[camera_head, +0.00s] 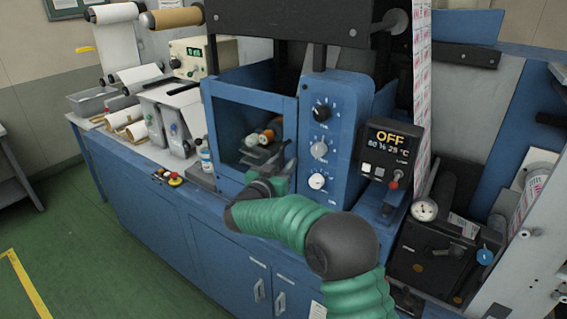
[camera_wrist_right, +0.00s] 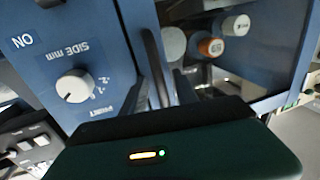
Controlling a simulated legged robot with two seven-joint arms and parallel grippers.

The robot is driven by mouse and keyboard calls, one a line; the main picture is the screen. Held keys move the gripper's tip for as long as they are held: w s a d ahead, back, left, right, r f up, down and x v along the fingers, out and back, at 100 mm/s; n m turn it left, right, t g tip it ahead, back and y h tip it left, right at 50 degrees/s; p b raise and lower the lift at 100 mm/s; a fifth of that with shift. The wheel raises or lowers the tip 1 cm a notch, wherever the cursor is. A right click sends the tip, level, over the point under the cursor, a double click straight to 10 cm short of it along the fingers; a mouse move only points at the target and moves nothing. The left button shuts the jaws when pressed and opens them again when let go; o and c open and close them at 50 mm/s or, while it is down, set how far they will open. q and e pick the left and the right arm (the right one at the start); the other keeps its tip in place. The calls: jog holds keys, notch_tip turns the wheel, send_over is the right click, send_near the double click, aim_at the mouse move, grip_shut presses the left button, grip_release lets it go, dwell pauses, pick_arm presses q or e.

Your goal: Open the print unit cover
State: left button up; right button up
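The print unit cover is a blue square frame (camera_head: 247,94) with a window, on the front of the blue machine in the head view. It looks closed. Rollers show behind it, one with an orange end (camera_head: 266,136). My right gripper (camera_head: 288,158) is at the cover's right side, beside the dial panel. In the right wrist view, the dark fingers (camera_wrist_right: 160,88) stand apart, one on each side of a dark upright bar (camera_wrist_right: 152,52), which looks like the cover's handle. I cannot tell whether they touch it. My left gripper is out of view.
A blue panel with several dials (camera_head: 321,130) stands right of the cover. A display box reading OFF (camera_head: 389,150) is further right. Green floor (camera_head: 100,255) is open at front left.

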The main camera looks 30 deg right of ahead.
jog(key=shift+a, duration=0.25)
jog(key=c, duration=0.5)
jog(key=shift+a+r, duration=0.1)
jog(key=shift+c, duration=1.1)
grip_shut()
